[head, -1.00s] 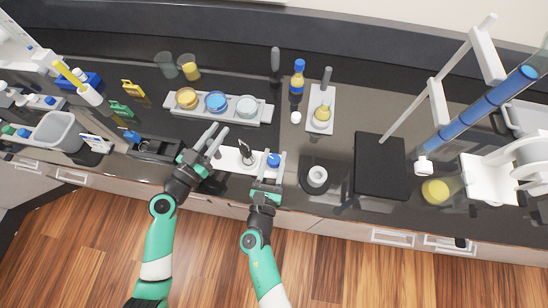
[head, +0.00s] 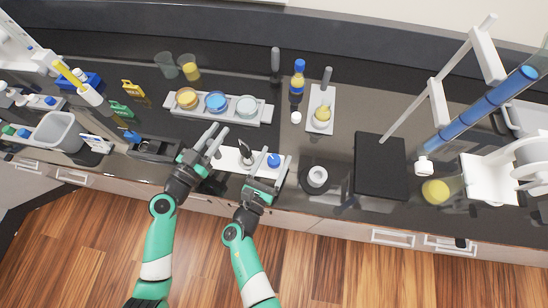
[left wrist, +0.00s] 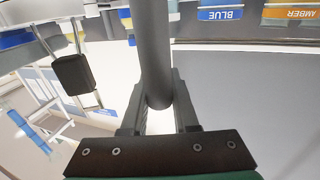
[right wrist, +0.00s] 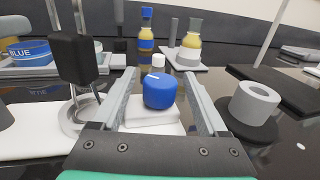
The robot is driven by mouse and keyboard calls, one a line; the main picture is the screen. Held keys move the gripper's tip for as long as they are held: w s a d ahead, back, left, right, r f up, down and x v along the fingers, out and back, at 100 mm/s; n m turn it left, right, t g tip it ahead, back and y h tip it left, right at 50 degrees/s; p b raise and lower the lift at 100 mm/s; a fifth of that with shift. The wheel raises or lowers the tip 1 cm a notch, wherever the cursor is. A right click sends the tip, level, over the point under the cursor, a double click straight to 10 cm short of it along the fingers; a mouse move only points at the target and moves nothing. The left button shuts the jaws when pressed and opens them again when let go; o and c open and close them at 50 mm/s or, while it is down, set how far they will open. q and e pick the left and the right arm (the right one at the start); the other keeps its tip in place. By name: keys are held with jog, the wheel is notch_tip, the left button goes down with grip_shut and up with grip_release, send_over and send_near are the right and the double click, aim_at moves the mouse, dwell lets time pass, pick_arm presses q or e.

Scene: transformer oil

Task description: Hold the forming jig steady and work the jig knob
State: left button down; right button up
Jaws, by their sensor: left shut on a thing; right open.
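The forming jig (head: 233,164) is a white plate on the counter with a black clip on thin rods (head: 246,154) near its middle. Its blue knob (head: 274,160) stands at the right end and also shows in the right wrist view (right wrist: 159,90). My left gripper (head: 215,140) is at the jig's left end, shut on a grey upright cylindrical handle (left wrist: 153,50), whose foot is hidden. My right gripper (right wrist: 159,80) is open in front of the knob, which appears between its spread fingers. I see no clear contact with the knob.
A rack of labelled dishes (head: 217,109) lies behind the jig. A grey ring on a dark round base (head: 318,177) stands to the right, before a black slab (head: 381,166). A small white cap (head: 296,117) and a blue-capped bottle (head: 298,80) stand behind.

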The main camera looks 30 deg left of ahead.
aim_at(274, 159)
notch_tip(274, 159, up, 10)
jog(key=shift+r, duration=0.1)
dwell(0.5)
